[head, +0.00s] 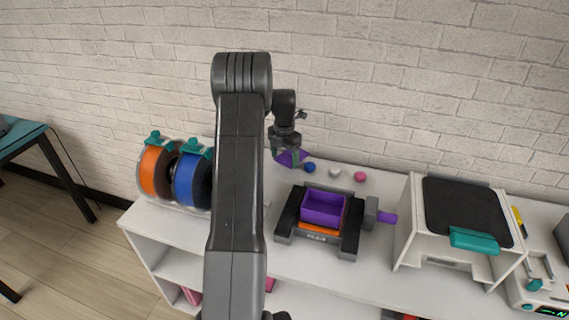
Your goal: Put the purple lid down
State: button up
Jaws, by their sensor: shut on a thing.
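My gripper (287,148) is shut on the purple lid (292,158) in the head view, above the back part of the white bench. The lid looks tilted; whether it touches the bench top cannot be told. An open purple box (324,207) sits in a dark vise-like holder (348,238), to the right of and in front of my gripper. An orange piece (319,229) shows under the box's front. My arm hides part of the bench to the left of the lid.
Blue (310,167), white (335,172) and pink (360,176) balls lie right of the lid. Orange (154,171) and blue (187,179) spools stand at left. A white machine (408,226) stands at right. The white bench (283,187) is bare before the balls. A brick wall stands behind.

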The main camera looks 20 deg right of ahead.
aim_at(285, 162)
jog(key=shift+f, duration=1.75)
jog(key=shift+f, duration=0.15)
jog(key=o, duration=1)
jog(key=shift+c, duration=0.2)
notch_tip(285, 162, up, 12)
jog(key=shift+r, duration=0.2)
jog(key=shift+f, duration=0.15)
